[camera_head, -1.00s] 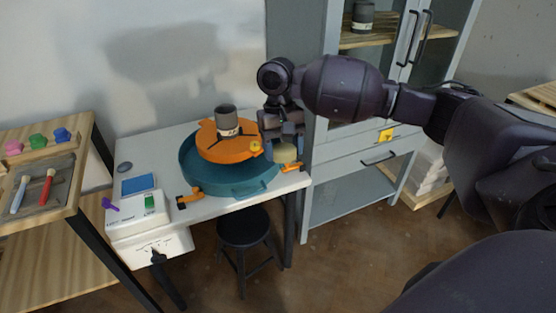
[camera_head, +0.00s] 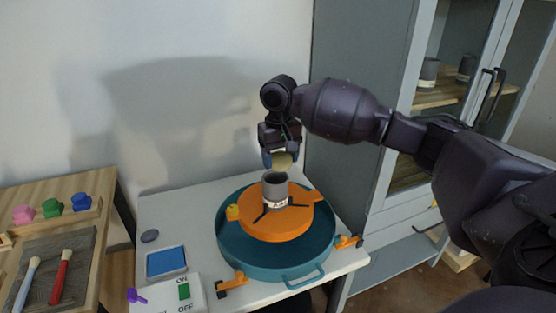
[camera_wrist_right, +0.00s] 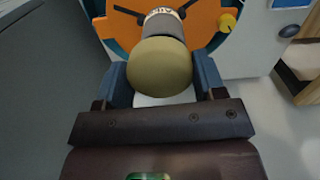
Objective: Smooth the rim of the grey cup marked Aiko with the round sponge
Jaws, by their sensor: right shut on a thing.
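The grey cup (camera_head: 275,188) stands upright at the middle of the orange wheel disc (camera_head: 262,230), among its dark arms. Its pale label shows in the head view; in the right wrist view the cup (camera_wrist_right: 165,26) has a partly visible label with letters like "AIK". My right gripper (camera_head: 281,161) is shut on the round yellowish sponge (camera_head: 282,159), directly above the cup. In the right wrist view the sponge (camera_wrist_right: 160,67) sits between the two blue fingers and covers the cup's rim. I cannot tell whether sponge and rim touch. My left gripper is not in view.
A teal basin (camera_head: 240,259) surrounds the disc, with orange clamps at the table edge. On the white table stand a blue pad (camera_head: 166,262) and a box with a green switch (camera_head: 184,291). A wooden bench with brushes (camera_head: 60,277) is left; a grey cabinet (camera_head: 362,105) is right.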

